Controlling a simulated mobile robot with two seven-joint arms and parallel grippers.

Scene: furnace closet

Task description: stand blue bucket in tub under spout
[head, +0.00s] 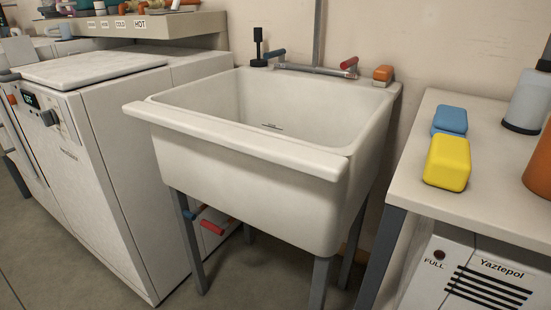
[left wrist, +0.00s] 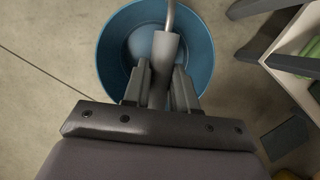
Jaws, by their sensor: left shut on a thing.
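The white tub (head: 245,165) stands on grey legs in the middle of the head view. Its basin looks empty, with a dark slot low on the back wall. A grey pipe (head: 318,35) rises behind the rim between a blue handle (head: 274,54) and a red handle (head: 349,63); no spout end shows. In the left wrist view my left gripper (left wrist: 160,76) is shut on the grey grip (left wrist: 163,65) of the blue bucket's handle. The blue bucket (left wrist: 112,48) is below the fingers, its open top facing the camera, over the floor. My right gripper is not in view.
A white machine (head: 110,150) stands left of the tub. A bench (head: 490,170) on the right holds a blue block (head: 450,121), a yellow block (head: 447,162) and a bottle (head: 530,98). An orange block (head: 383,73) and a black item (head: 258,48) sit on the tub's back rim.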

